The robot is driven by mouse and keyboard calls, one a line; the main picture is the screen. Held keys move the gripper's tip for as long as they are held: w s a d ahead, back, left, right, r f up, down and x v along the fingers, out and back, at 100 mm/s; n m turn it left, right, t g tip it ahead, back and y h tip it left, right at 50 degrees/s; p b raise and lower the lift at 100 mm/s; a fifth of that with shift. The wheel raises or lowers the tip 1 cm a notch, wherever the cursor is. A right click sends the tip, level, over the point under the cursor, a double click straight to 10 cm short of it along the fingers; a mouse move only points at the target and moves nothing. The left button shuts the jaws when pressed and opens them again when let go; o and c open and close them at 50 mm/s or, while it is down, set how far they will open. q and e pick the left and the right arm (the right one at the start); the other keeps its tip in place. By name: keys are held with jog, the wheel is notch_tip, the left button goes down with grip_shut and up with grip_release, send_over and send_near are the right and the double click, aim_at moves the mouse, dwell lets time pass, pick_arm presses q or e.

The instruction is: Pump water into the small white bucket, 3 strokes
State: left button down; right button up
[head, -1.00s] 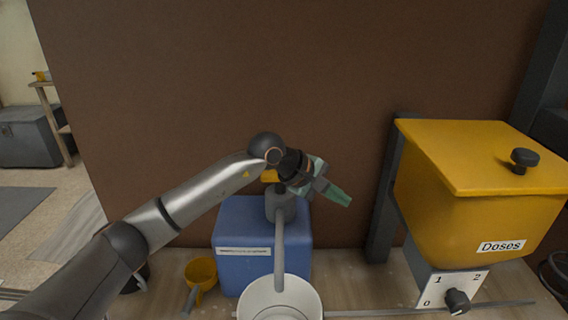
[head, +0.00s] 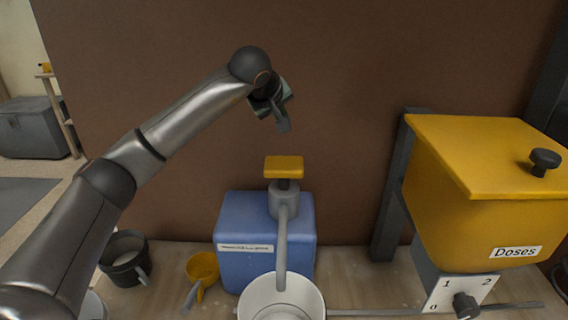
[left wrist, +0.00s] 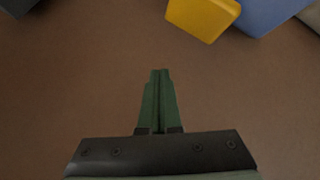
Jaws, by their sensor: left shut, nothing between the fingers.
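The blue water container (head: 265,258) stands on the bench with a grey pump neck and a yellow pump head (head: 284,167) on top. Its grey spout runs down over the small white bucket (head: 256,302), which sits in front at the bottom edge of the head view, partly cut off. My left gripper (head: 283,127) is above the pump head, apart from it, shut and empty. In the left wrist view its green fingers (left wrist: 157,100) are together, with the yellow pump head (left wrist: 203,14) at the top edge. My right gripper is not in view.
A yellow scoop (head: 202,268) and a dark bucket with a handle (head: 125,258) stand left of the container. A yellow hopper marked Doses (head: 480,190) with a dial stands at the right. A brown wall (head: 330,80) rises behind.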

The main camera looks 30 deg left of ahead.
pick_arm(q)
jog(key=b, duration=0.6)
send_over(288, 158)
jog(key=s, duration=0.4)
jog(key=f, duration=0.6)
jog(key=shift+w+d+f, duration=0.2)
jog(key=shift+w+d, duration=0.05)
jog(key=shift+f, duration=0.35)
jog(key=shift+f+b, duration=0.4)
jog(key=shift+b, duration=0.05)
jog(key=shift+f, duration=0.4)
jog(key=shift+f, duration=0.15)
jog(key=shift+f, duration=0.25)
